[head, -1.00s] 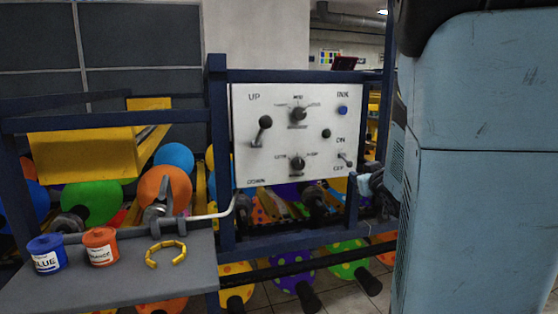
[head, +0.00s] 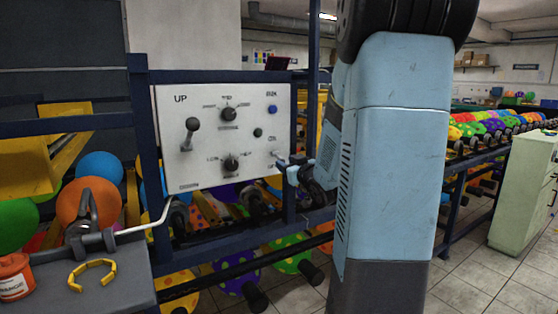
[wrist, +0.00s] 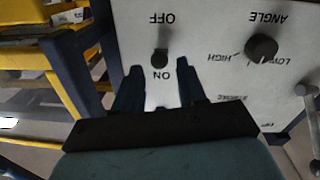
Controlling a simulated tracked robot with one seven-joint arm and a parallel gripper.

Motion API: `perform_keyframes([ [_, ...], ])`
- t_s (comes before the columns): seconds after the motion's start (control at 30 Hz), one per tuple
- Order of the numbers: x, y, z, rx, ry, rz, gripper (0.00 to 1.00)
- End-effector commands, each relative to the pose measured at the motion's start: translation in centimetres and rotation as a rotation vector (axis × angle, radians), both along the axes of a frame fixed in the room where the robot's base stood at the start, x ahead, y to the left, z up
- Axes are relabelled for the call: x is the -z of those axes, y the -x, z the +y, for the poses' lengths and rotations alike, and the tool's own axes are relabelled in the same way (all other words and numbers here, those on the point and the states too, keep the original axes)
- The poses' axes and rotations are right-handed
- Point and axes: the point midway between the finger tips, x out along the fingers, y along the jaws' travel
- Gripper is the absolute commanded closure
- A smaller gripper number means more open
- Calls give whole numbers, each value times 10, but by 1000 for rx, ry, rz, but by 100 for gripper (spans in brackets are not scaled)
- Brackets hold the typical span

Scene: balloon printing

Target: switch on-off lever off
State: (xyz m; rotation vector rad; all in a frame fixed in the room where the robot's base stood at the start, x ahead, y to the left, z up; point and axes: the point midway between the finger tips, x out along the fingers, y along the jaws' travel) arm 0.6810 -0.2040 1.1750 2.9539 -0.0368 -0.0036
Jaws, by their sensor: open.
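The white control panel (head: 205,110) stands upright in a dark blue frame. Its on-off lever (head: 279,156) is at the lower right in the head view, with my gripper (head: 291,172) close beside it. In the wrist view the panel is upside down, and the dark lever knob (wrist: 160,60) shows between OFF above and ON below, nearer ON. My gripper (wrist: 160,78) is open in the wrist view, its two dark fingers spread on either side of the ON label, just below the knob. Whether a finger touches the lever I cannot tell.
The ANGLE knob (wrist: 262,47) is beside the lever area. The up-down lever (head: 191,133) and blue INK button (head: 272,109) are on the panel too.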

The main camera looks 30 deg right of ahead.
Motion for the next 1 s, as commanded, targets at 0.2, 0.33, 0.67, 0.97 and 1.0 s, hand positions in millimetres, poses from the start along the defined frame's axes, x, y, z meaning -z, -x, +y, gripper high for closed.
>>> perform_keyframes([
  [0.2,0,-33,0,-2,-2,-2,59],
  [0.33,0,-47,-1,-2,-1,-1,59],
  [0.67,0,-63,-1,-1,0,0,59],
  [0.97,0,-63,0,-1,0,-1,67],
  [1.0,0,-63,0,-1,0,-1,71],
])
